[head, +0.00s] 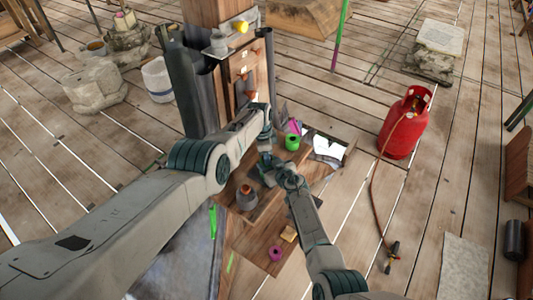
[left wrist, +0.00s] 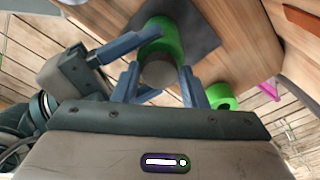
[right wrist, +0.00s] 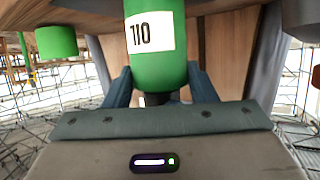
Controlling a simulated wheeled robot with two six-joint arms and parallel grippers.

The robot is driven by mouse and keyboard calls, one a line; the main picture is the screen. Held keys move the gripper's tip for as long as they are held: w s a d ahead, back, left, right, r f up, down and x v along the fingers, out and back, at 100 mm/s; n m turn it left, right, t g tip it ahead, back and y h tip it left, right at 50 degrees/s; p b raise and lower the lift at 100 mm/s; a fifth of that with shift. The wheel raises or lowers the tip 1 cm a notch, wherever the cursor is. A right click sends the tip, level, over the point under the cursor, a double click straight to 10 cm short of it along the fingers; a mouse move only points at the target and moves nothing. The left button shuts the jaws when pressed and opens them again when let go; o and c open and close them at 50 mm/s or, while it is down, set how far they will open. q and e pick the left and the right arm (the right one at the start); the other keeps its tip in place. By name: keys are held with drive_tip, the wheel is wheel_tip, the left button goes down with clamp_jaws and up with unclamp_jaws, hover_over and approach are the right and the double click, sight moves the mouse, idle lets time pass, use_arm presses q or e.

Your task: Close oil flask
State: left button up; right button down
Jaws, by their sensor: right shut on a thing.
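The green oil flask (right wrist: 155,30) carries a white label reading "110" in the right wrist view. My right gripper (right wrist: 158,90) is shut on it. In the left wrist view the flask (left wrist: 165,35) shows end-on with a grey-brown round cap or top (left wrist: 159,73); I cannot tell whether the cap is separate or seated. My left gripper (left wrist: 159,92) has its fingers apart on either side of that cap, with small gaps. In the head view my left gripper (head: 267,168) and right gripper (head: 287,176) meet above the bench and hide the flask.
A wooden bench (head: 262,240) below holds a green cup (head: 292,142), a dark pot (head: 246,196) and a pink ring (head: 276,253). A post with a cabinet (head: 245,70) stands behind. A red gas cylinder (head: 405,125) with a hose stands at right on open plank floor.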

use_arm(q)
drive_tip(key=shift+o, duration=1.4)
drive_tip(key=shift+w+d+r, duration=0.1)
drive_tip(key=shift+r, duration=2.15)
drive_tip(key=o, duration=0.5)
drive_tip(key=shift+o, duration=0.2)
drive_tip(key=shift+r, duration=0.1)
